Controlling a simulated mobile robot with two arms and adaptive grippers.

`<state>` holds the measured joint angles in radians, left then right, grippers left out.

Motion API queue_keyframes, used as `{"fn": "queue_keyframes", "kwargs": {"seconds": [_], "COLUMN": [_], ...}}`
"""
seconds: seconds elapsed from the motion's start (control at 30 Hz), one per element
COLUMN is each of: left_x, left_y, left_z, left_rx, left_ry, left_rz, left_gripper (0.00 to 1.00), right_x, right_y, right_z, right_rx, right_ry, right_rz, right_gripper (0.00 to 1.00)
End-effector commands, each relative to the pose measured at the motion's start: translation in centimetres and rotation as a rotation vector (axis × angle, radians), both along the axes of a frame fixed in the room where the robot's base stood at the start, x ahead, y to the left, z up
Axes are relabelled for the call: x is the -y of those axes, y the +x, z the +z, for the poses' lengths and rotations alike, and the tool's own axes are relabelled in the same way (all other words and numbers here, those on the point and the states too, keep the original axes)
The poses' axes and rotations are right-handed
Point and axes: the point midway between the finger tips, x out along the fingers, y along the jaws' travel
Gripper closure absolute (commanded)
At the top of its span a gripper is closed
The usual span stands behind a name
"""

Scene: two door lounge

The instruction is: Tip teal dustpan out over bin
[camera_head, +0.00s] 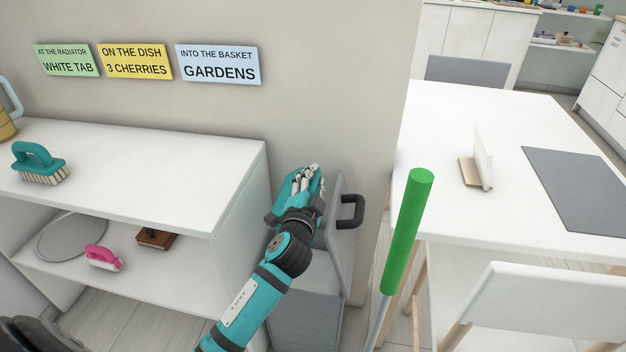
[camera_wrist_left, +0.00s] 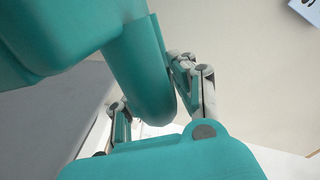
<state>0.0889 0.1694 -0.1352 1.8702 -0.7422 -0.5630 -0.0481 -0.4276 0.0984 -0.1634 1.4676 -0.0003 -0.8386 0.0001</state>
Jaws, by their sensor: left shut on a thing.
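The teal dustpan (camera_wrist_left: 60,35) fills the upper left of the left wrist view, with its rounded handle (camera_wrist_left: 142,75) between my fingers. My left gripper (camera_wrist_left: 160,105) is shut on this handle. In the head view my left gripper (camera_head: 312,178) is above the grey bin (camera_head: 305,305), beside the white shelf. There the teal dustpan is hard to tell apart from my teal wrist. The bin has a raised grey panel with a dark handle (camera_head: 352,211) on its right. The bin's inside is hidden by my arm. My right gripper is not in view.
A white shelf (camera_head: 130,165) on the left holds a teal brush (camera_head: 40,163) on top and a pink brush (camera_head: 103,257) below. A green-topped pole (camera_head: 408,230) stands right of the bin, before a white table (camera_head: 460,115) and chair. A wall is close behind the bin.

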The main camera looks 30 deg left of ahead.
Motion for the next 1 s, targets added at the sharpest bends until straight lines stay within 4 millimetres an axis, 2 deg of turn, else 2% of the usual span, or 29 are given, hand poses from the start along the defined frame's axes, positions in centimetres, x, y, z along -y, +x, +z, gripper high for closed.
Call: {"fn": "queue_keyframes", "kwargs": {"seconds": [0.43,0.53,0.6,0.7,1.0], "left_x": [0.0,0.1,0.1,0.1,0.1], "left_y": [0.0,0.0,0.0,0.0,0.0], "left_z": [0.2,0.7,1.3,1.8,2.7], "left_rx": [0.006,0.042,0.081,0.118,0.179], "left_ry": [-0.019,-0.152,-0.312,-0.456,-0.687], "left_rz": [0.000,0.000,0.001,0.001,-0.002], "left_gripper": [1.00,1.00,1.00,1.00,1.00], "right_x": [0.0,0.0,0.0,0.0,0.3], "right_y": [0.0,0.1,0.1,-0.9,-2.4], "right_z": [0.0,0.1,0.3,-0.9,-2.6], "right_rx": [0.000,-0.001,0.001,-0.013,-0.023], "right_ry": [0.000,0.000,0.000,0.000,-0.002], "right_rz": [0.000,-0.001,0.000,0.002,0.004], "right_gripper": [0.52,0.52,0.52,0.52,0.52]}}
